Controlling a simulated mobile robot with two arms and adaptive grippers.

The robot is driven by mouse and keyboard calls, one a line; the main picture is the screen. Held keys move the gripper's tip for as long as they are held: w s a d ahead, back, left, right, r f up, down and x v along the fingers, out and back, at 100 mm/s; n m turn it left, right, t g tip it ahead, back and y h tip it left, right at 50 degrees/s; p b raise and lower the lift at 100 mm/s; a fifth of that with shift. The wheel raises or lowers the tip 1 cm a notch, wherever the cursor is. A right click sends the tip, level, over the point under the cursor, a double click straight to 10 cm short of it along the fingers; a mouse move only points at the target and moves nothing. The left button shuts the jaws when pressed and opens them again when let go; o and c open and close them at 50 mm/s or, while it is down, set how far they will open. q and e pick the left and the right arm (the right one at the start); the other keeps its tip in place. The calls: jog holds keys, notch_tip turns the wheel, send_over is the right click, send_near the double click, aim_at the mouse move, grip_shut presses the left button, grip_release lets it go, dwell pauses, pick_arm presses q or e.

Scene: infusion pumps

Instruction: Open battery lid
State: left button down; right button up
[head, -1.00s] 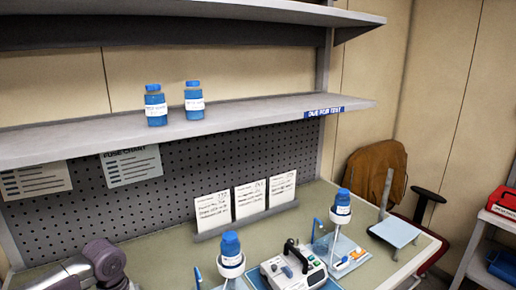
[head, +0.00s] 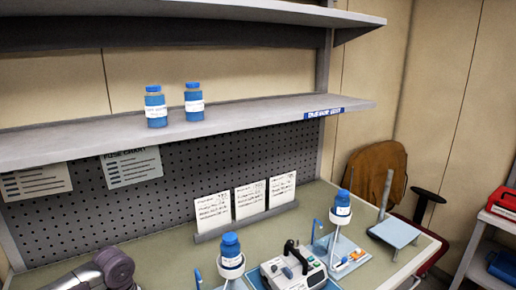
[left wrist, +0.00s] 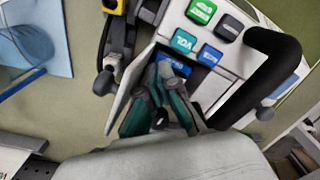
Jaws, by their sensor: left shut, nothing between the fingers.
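The infusion pump (head: 292,270) is a white box with a black handle, at the bottom of the head view. In the left wrist view the pump (left wrist: 236,62) shows its black handle, and green, teal and blue buttons. A thin white flap (left wrist: 128,92) stands out at an angle beside the pump; it looks like the battery lid, but I cannot be sure. My left gripper (left wrist: 161,84) has teal-and-grey fingers, shut and empty, between the flap and the pump body. Whether the fingers touch the flap is unclear. My right gripper is not in view.
Two bottles in holders (head: 231,254) (head: 341,205) stand on either side of the pump. A card rack (head: 246,226) is behind it. A shelf (head: 240,117) with two blue bottles (head: 156,107) (head: 194,98) hangs above.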

pick_arm(q)
jog(key=shift+d, duration=0.4)
